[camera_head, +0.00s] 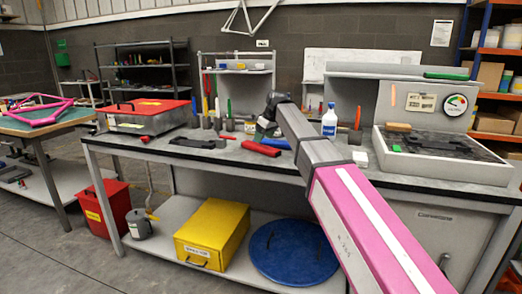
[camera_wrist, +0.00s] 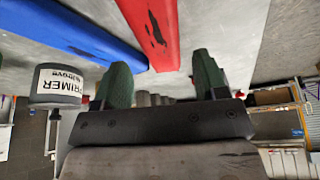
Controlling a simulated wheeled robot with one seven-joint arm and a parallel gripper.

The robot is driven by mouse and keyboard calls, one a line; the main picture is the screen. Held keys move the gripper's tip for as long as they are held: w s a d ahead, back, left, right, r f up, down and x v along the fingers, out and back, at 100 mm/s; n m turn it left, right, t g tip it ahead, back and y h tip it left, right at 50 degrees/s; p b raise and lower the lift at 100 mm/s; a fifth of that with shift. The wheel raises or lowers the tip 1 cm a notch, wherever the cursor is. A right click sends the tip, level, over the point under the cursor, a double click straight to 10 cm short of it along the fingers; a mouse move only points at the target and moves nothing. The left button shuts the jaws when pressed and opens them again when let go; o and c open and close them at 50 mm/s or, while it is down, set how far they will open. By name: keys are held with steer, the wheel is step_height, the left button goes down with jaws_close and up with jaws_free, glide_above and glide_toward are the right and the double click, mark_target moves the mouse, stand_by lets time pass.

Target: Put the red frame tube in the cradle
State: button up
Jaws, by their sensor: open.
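The red frame tube (camera_head: 261,148) lies on the grey bench, left of and below my gripper in the head view. In the wrist view the red tube (camera_wrist: 150,30) runs down from the top edge, its near end close to the gap between my fingertips. My gripper (camera_wrist: 160,75) is open, with green fingers on either side of that gap and nothing clamped. In the head view my gripper (camera_head: 265,128) is small and partly hidden by my wrist. A low dark piece (camera_head: 192,143) on the bench left of the tube may be the cradle; I cannot be sure.
A blue tube (camera_head: 275,143) lies beside the red one, also in the wrist view (camera_wrist: 70,30). A primer pot (camera_wrist: 58,85) is near the left finger. Upright tools line the back.

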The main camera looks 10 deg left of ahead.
mark_target(261, 145)
steer(key=shift+x, duration=2.6)
steer(key=shift+d, duration=0.1)
steer(key=c, duration=0.9)
